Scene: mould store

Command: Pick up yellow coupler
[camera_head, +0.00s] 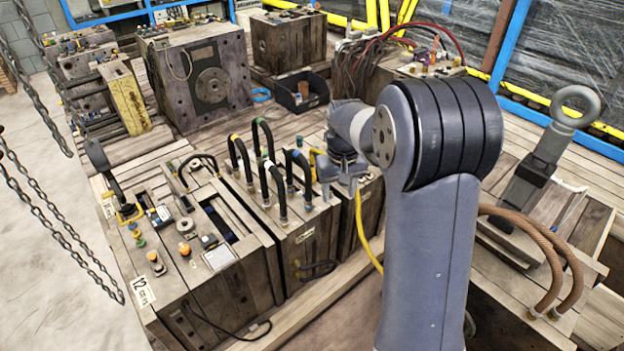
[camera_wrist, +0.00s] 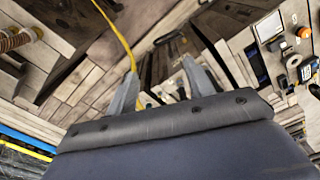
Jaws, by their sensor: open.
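My gripper (camera_head: 339,182) hangs open over the right part of the mould row, just right of the black looped hoses. In the wrist view its two fingers (camera_wrist: 160,74) are apart, with nothing clearly held between them. I cannot tell which yellow part is the coupler. A yellow piece (camera_head: 314,165) shows just left of my gripper, partly hidden by it. A yellow hose (camera_head: 364,232) runs down beside my gripper and also shows in the wrist view (camera_wrist: 117,34).
Black looped hoses (camera_head: 265,180) stand up from the middle mould. A black bin (camera_head: 302,92) stands behind. Chains (camera_head: 60,215) hang at the left. A lifting eye (camera_head: 575,105) and brown hoses (camera_head: 548,255) are at the right. Bare wooden planks lie in front.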

